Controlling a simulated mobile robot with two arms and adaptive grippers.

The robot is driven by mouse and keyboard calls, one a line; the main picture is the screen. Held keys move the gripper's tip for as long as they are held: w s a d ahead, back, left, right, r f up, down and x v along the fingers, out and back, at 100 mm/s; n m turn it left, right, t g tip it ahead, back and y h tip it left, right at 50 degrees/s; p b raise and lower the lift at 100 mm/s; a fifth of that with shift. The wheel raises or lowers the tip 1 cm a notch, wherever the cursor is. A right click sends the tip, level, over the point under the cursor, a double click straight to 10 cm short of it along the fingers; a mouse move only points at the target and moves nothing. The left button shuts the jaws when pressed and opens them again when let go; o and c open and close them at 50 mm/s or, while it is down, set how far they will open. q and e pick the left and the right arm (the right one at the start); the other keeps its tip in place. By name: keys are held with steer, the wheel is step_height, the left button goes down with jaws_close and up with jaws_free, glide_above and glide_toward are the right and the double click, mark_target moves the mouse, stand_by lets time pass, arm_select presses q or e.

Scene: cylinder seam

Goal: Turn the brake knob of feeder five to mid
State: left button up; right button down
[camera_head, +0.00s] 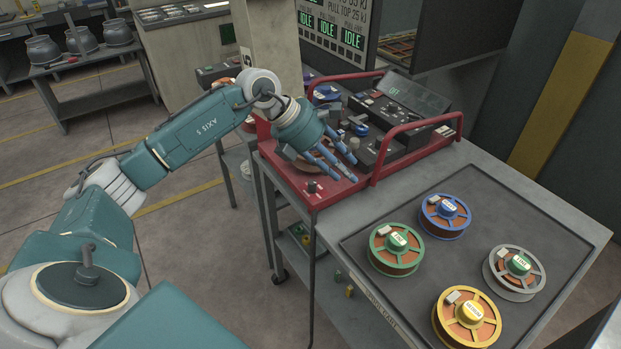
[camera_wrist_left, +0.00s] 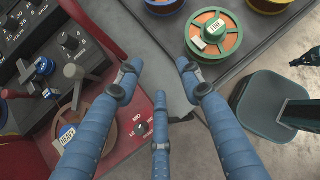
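The red-based feeder machine (camera_head: 330,190) stands at the back end of the grey cart. A small dark knob (camera_head: 312,186) sits on its red front corner. In the left wrist view the knob (camera_wrist_left: 140,129) has small white markings beside it, including LO and MID; its pointer is too small to read. My left gripper (camera_head: 346,168) is over the red base, to the right of the knob in the head view, apart from it. Its three blue fingers are spread and empty, also in the left wrist view (camera_wrist_left: 160,76). My right gripper is not in view.
Green (camera_head: 397,249), blue (camera_head: 445,216), grey (camera_head: 514,272) and yellow (camera_head: 466,317) spools lie on the cart's dark mat. A red tubular rail (camera_head: 415,125) borders the black control panel (camera_head: 385,120). A spool labelled HEAVY (camera_wrist_left: 75,140) lies beside the knob.

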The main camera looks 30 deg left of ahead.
mark_target(312, 182)
arm_select(q)
steer(key=s+a+g+y, duration=0.15)
steer(key=a+y, duration=0.25)
steer(key=a, duration=0.8)
steer(key=shift+n, duration=0.3)
steer(key=p+x, duration=0.1)
steer(key=x, duration=0.2)
steer(key=p+x, duration=0.1)
steer(key=x, duration=0.2)
steer(key=p+x, duration=0.1)
steer(key=x, duration=0.2)
steer(key=shift+s+d, duration=0.3)
steer(key=shift+w+f, duration=0.2)
steer(key=shift+f, duration=0.35)
